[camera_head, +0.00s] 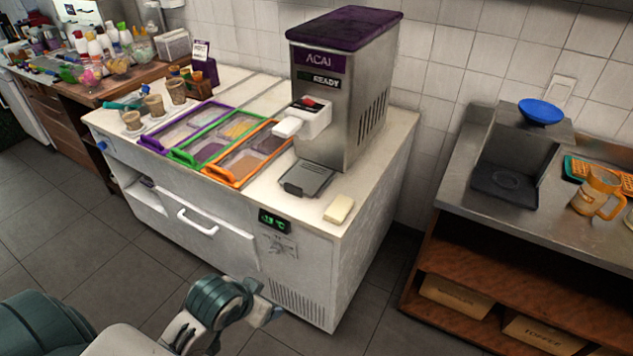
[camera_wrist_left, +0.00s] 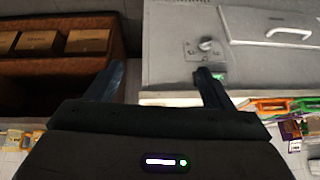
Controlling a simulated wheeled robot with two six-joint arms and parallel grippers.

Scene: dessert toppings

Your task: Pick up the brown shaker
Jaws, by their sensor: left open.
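My left gripper (camera_head: 268,312) is low in front of the white counter's front face. In the left wrist view the left gripper (camera_wrist_left: 158,80) has its two fingers apart with nothing between them. I cannot make out the brown shaker for sure. A small wooden rack (camera_head: 192,88) at the back left of the white counter holds several small containers with orange, green and brownish tones, too small to tell apart. The left gripper is well away from this rack. My right gripper is not in view.
The white counter (camera_head: 376,160) bears an acai machine (camera_head: 335,100), topping trays (camera_head: 215,140), paper cups (camera_head: 154,104) and a pale block (camera_head: 338,209). A steel-topped table (camera_head: 460,190) on the right holds a blue bowl (camera_head: 541,111) and an orange jug (camera_head: 597,190). Floor between is clear.

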